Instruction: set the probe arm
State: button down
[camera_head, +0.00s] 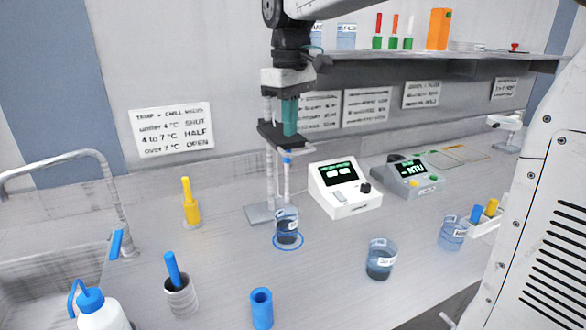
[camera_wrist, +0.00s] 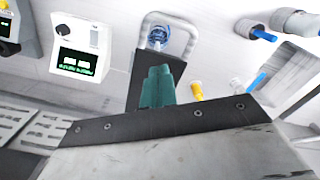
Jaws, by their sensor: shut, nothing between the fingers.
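The probe arm (camera_head: 268,133) is a dark flat bar on a pale upright stand with a grey foot (camera_head: 258,213). A slim probe with a blue collar (camera_head: 287,158) hangs under its right end, above a labelled beaker (camera_head: 287,229) of dark liquid on a blue ring. My gripper (camera_head: 290,131) points down with its teal fingers shut and empty at the bar's right end. Whether they touch it I cannot tell. In the wrist view the shut fingers (camera_wrist: 157,85) overlap the dark bar (camera_wrist: 147,70), with the beaker (camera_wrist: 158,38) beyond.
A white meter (camera_head: 345,201) and a grey meter (camera_head: 408,184) stand right of the stand. Another beaker (camera_head: 381,260), a blue cylinder (camera_head: 261,308), a yellow-topped item (camera_head: 190,203) and a wash bottle (camera_head: 98,310) stand around. A shelf (camera_head: 420,60) overhangs the back.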

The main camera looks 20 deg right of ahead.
notch_tip(320, 180, down, 10)
jog(key=shift+f, duration=0.2)
dwell(3.5)
jog(key=shift+r, duration=4)
jog(key=s+d+f+m, duration=0.1)
jog(key=s+f+m, duration=0.2)
jog(key=s, duration=1)
jog(key=s+d+f+m+t, duration=0.1)
jog(key=s+f, duration=0.6)
jog(key=s, duration=0.7)
jog(key=shift+d+m, duration=0.55)
jog(key=shift+m, duration=0.45)
